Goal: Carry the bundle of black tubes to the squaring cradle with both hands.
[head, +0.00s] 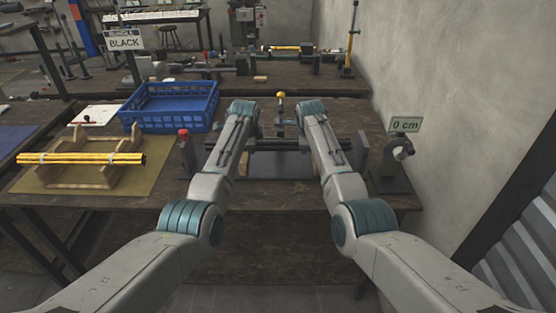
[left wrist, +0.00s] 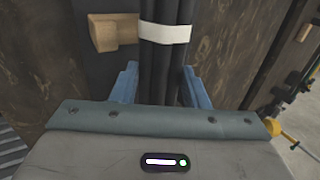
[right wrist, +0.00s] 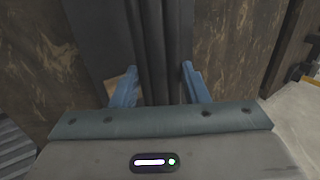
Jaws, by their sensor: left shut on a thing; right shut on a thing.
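The bundle of black tubes (head: 265,145) lies crosswise between my two arms in the head view. A white band (left wrist: 166,33) wraps it in the left wrist view. My left gripper (left wrist: 160,85) is shut on the bundle near that band. My right gripper (right wrist: 156,85) is shut on it farther right. In the head view, my forearms hide both sets of fingers. The bundle is over a dark grey plate (head: 278,167) with wooden blocks (head: 243,164), apparently the squaring cradle, between upright end posts. I cannot tell whether the bundle touches the blocks.
A blue crate (head: 170,105) and a wooden cradle (head: 92,178) holding yellow tubes (head: 80,158) are at left. A "BLACK" sign (head: 125,42) stands behind. A wall bounds the right.

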